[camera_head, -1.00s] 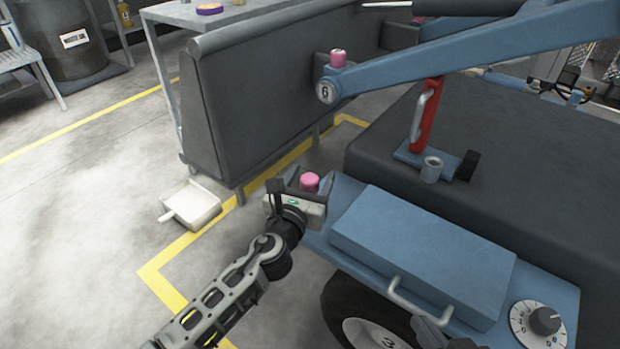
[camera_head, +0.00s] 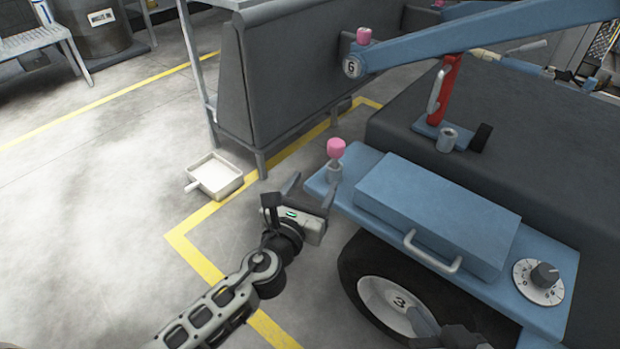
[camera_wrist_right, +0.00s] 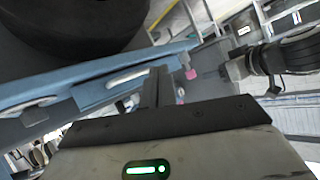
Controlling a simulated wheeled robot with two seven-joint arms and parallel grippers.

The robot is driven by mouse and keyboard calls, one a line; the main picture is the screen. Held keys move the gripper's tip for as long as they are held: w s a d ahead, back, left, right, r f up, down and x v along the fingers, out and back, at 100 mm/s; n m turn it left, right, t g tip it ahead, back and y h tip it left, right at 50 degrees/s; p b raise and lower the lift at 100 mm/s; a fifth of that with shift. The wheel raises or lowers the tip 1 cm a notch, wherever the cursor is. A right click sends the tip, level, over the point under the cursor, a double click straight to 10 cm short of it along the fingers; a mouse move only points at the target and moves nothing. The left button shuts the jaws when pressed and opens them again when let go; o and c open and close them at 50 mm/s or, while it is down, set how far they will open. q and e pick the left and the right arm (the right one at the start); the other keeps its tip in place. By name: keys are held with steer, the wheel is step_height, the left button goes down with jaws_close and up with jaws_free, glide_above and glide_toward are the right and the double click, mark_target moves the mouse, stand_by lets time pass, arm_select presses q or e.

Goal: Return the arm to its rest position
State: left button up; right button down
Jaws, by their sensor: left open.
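My left gripper (camera_head: 309,190) is open and empty in the head view. It is just left of and below the pink knob (camera_head: 336,148), apart from it. The knob stands upright on a pale post at the near left corner of the blue cart ledge (camera_head: 364,160). The right wrist view shows a pink knob (camera_wrist_right: 190,73) too, with part of my left arm (camera_wrist_right: 290,55) to its right. In that view my right gripper (camera_wrist_right: 157,70) has its dark fingers together with nothing between them, pointing toward the blue ledge.
A blue box (camera_head: 440,215) with a handle sits on the ledge beside a dial (camera_head: 540,280). A wheel (camera_head: 385,290) is below. A white tray (camera_head: 222,178) lies on the floor.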

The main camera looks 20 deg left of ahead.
arm_select(q)
steer(key=shift+s, duration=0.6)
